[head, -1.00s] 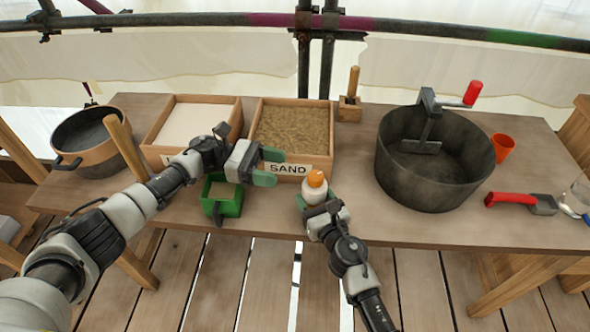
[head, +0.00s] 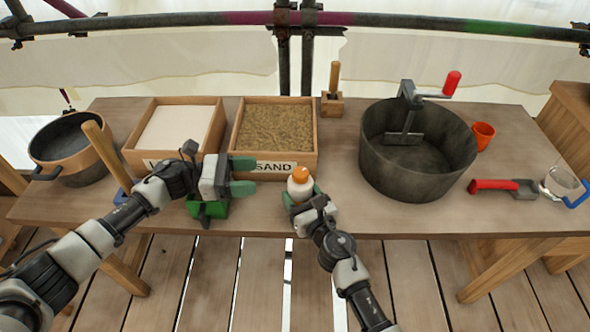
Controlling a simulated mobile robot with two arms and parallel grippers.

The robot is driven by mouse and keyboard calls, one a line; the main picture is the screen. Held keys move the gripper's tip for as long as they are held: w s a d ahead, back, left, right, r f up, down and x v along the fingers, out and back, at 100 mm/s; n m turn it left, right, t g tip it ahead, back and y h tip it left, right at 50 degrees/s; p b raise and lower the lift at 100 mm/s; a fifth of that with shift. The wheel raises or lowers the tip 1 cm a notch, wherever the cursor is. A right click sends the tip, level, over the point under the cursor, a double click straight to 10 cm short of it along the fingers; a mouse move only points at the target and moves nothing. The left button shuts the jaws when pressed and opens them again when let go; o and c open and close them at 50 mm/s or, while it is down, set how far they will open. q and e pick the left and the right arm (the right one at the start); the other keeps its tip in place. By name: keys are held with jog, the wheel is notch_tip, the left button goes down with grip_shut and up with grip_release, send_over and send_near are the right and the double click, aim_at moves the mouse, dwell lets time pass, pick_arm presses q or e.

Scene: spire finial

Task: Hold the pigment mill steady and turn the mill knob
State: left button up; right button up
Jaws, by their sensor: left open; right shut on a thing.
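The pigment mill appears to be the small white body (head: 297,187) with an orange knob (head: 300,174) on top, upright near the table's front edge. My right gripper (head: 301,197) is shut on its lower part from the front and hides some of it. My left gripper (head: 244,176) is open and empty, its green fingers pointing right toward the mill. It is to the left of the mill, apart from it, in front of the sand box.
A green scoop or box (head: 207,209) sits under my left gripper. The sand box (head: 312,140), a white-filled box (head: 215,130) and a copper-coloured pot (head: 75,165) stand behind and left. A large dark tub (head: 375,165) with a red-handled crank (head: 452,83) stands right.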

aim_at(300, 171)
pick_arm(q)
jog(key=shift+n+t, duration=0.5)
jog(key=shift+t, duration=0.1)
jog(key=d, duration=0.8)
jog(key=w+d, duration=0.1)
jog(key=d, duration=0.2)
jog(key=shift+d+r, duration=0.15)
jog(key=shift+d, duration=0.25)
jog(key=shift+c, duration=0.4)
jog(key=c, duration=0.9)
jog(key=shift+o, duration=0.2)
jog(key=shift+m+g, duration=1.4)
jog(key=shift+g, duration=0.6)
jog(key=shift+m+g+y, duration=0.3)
jog(key=shift+m+g, duration=0.7)
jog(key=shift+g, duration=0.7)
